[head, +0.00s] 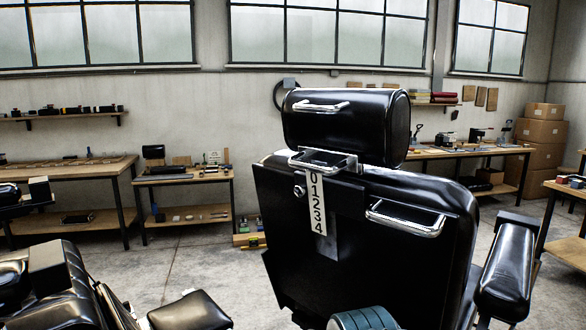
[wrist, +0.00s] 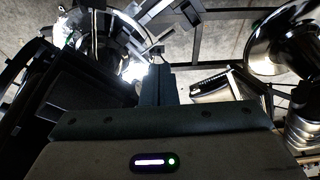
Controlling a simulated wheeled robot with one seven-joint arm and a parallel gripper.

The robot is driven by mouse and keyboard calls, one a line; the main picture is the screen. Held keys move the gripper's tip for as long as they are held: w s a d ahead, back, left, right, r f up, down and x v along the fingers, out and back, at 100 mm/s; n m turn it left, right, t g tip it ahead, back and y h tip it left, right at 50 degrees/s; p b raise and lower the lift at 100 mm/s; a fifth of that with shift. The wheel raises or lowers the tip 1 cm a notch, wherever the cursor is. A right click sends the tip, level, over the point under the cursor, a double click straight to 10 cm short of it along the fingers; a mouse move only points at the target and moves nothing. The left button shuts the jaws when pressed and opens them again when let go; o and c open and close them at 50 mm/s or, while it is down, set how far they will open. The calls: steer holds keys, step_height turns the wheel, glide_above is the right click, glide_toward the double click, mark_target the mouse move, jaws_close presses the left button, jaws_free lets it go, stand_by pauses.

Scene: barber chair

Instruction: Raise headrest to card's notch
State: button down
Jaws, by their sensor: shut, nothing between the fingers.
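The black padded headrest (head: 345,125) sits low, just above the chair's backrest (head: 370,240), seen from behind in the head view. A chrome handle (head: 320,106) is on its rear face. Below it, a white scale strip (head: 317,205) numbered 0 to 4 hangs on the backrest, under a chrome-edged bracket (head: 322,160). A round knob (head: 299,191) is left of the strip. I cannot make out a card showing a notch. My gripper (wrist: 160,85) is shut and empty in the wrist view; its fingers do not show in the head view.
A second chrome handle (head: 405,218) is on the backrest's right, and a padded armrest (head: 505,265) stands further right. Black padded furniture (head: 60,285) fills the lower left. Workbenches (head: 185,180) line the back wall. Open floor shows left of the chair.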

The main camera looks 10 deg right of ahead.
steer(key=c, duration=2.1)
jaws_free()
steer(key=shift+c, duration=0.2)
steer(key=o, duration=0.6)
steer(key=shift+c, duration=0.2)
steer(key=shift+o, duration=0.9)
steer(key=shift+w+d+r+n, duration=0.1)
steer(key=shift+w+r+n, duration=0.05)
steer(key=shift+r+n, duration=0.15)
steer(key=n+t+h+p, duration=0.1)
steer(key=n+t+h, duration=0.75)
steer(key=h, duration=0.35)
glide_toward(307, 168)
steer(key=shift+t, duration=0.35)
steer(key=p+x, duration=0.3)
steer(key=x, duration=0.9)
steer(key=shift+w+d+f+p, duration=0.1)
steer(key=shift+d+f+p, duration=0.05)
steer(key=shift+d+p, duration=0.25)
steer(key=shift+a, duration=0.1)
